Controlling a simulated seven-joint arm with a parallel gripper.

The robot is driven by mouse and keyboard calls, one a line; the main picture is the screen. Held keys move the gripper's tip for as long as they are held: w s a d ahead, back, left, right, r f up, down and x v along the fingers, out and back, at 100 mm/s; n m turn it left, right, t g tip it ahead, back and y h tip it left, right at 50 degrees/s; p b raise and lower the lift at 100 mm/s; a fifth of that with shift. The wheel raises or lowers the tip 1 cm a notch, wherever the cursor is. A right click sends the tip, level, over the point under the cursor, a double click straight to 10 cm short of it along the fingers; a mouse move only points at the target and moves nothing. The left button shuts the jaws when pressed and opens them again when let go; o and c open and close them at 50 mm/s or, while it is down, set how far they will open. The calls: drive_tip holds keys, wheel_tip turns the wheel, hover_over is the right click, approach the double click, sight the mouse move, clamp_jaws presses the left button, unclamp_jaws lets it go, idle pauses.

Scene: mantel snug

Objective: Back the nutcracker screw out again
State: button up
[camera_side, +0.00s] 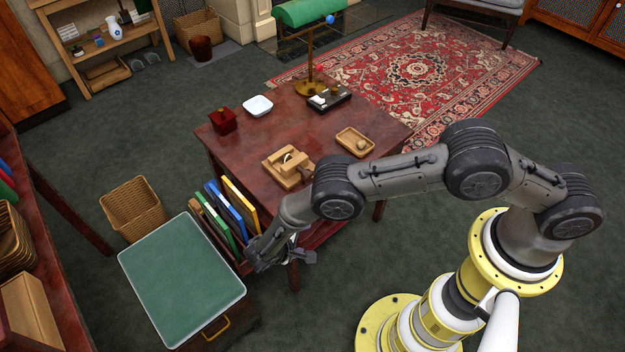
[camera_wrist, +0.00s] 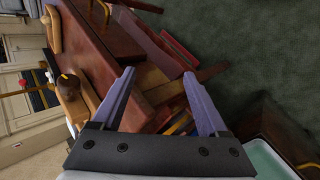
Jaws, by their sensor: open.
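The wooden nutcracker (camera_side: 288,168) sits near the front edge of the red-brown table (camera_side: 240,150). A pale curved part shows in its middle; the screw is too small to make out in the side view. In the wrist view, a wooden piece with a dark round knob at the left edge looks like the nutcracker (camera_wrist: 70,90). My gripper (camera_side: 296,258) is open and empty. It hangs off the table's near side, in front of the nutcracker and apart from it. In the wrist view its two purple fingers (camera_wrist: 160,76) are spread wide with nothing between them.
A small wooden tray (camera_side: 355,142) with a round thing in it lies right of the nutcracker. A red box (camera_side: 222,121), white dish (camera_side: 258,106) and green lamp (camera_side: 309,12) stand behind. Upright colourful books (camera_side: 228,208) and a green-topped cabinet (camera_side: 180,275) are near my gripper.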

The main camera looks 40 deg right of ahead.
drive_tip(key=s+a+f+m+g+y, duration=0.1)
drive_tip(key=s+a+f+m+y, duration=0.45)
drive_tip(key=s+f+y, duration=0.3)
drive_tip(key=w+d+r+m+t+y, duration=0.1)
drive_tip(key=w+d+r+m+t, duration=0.2)
drive_tip(key=r+t, duration=0.25)
drive_tip(key=w+d+r+m+t+y, duration=0.2)
drive_tip(key=w+d+r+m+t, duration=0.2)
drive_tip(key=r, duration=0.2)
drive_tip(key=s+d+r+m+t+h, duration=0.15)
drive_tip(key=d+r+t+h, duration=0.45)
drive_tip(key=d+r, duration=0.65)
drive_tip(key=t+y, duration=0.1)
drive_tip(key=y, duration=0.1)
approach(311, 178)
drive_tip(key=shift+h, duration=0.25)
drive_tip(key=w, duration=0.9)
